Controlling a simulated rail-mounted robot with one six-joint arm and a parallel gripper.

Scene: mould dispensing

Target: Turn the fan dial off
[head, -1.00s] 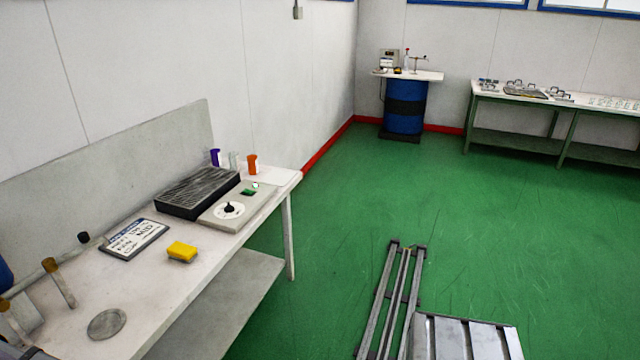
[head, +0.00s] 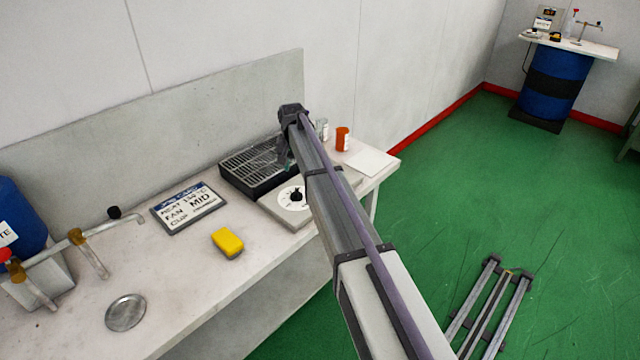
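The fan dial (head: 296,195) is a black knob on a round white face. It sits on the low grey control panel (head: 275,208) beside the black slatted unit (head: 250,170) on the white bench. I cannot read its setting. My arm reaches in from the lower right and covers the right part of the panel. My gripper (head: 285,158) hangs from the arm's end over the slatted unit, above and slightly left of the dial in the picture, apart from it. Its fingers are small and dark, so I cannot tell whether it is open.
A yellow sponge (head: 228,241), a round metal disc (head: 126,311) and a tap (head: 100,235) are on the bench. An orange jar (head: 342,139) stands behind the arm. A backboard (head: 150,150) lines the wall.

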